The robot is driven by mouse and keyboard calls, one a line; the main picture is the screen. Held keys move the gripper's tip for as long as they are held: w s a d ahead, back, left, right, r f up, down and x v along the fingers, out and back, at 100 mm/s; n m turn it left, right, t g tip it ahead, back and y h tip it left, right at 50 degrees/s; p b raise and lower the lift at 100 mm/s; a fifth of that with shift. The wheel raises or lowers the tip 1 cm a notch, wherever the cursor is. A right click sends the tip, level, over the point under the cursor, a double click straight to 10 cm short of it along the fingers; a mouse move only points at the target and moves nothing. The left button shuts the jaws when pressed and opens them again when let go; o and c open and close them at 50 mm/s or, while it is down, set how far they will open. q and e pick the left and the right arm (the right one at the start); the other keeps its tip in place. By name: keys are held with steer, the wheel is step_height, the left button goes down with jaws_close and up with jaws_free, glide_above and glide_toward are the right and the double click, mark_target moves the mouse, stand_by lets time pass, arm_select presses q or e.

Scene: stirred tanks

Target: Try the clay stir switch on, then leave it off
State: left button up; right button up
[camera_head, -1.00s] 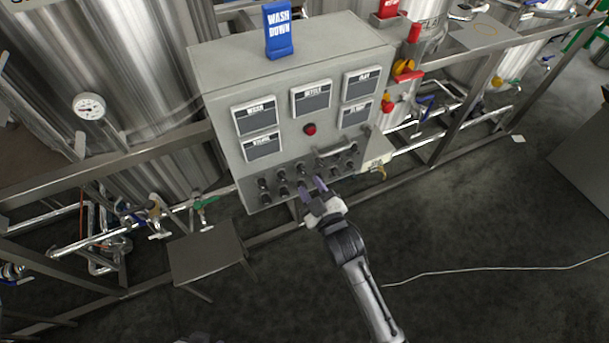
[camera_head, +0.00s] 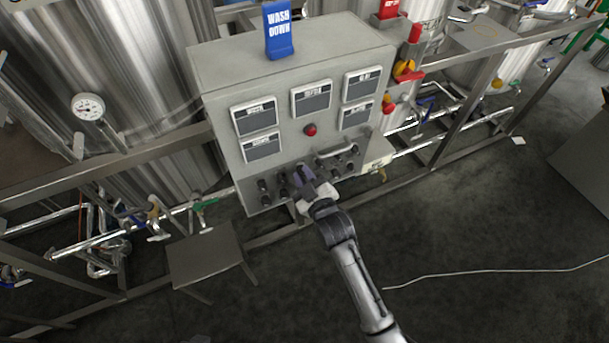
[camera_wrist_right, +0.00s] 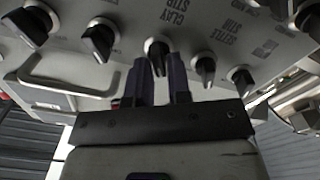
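The clay stir switch (camera_wrist_right: 157,52) is a black knob on the grey panel, with an upside-down "CLAY STIR" label beside it in the right wrist view. Its pointer points roughly down in that view. My right gripper (camera_wrist_right: 158,80) is open, its two dark fingers on either side of the knob's lower end. A gap seems to show on each side; I cannot tell whether either finger touches. In the head view my right gripper (camera_head: 304,178) is at the lower row of knobs and hides the switch. My left gripper is not in view.
Similar black knobs sit close by, including one (camera_wrist_right: 205,70) just right and one (camera_wrist_right: 101,40) left in the wrist view. A metal bar handle (camera_wrist_right: 65,85) stands out from the panel. The grey control box (camera_head: 225,150) has a red button (camera_head: 310,129) and label plates.

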steer(key=shift+c, duration=1.4)
jaws_close()
steer(key=shift+r+m+p, duration=0.2)
steer(key=shift+m+p, duration=1)
steer(key=shift+w+d+f+m+p, duration=0.15)
steer(key=shift+m+p, duration=0.85)
steer(key=shift+m, duration=1.35)
steer(key=shift+s+d+f+m+p, duration=0.15)
steer(key=shift+m+p, duration=0.8)
steer(key=shift+m, duration=1.4)
steer(key=shift+w+r, duration=0.1)
steer(key=shift+m, duration=0.3)
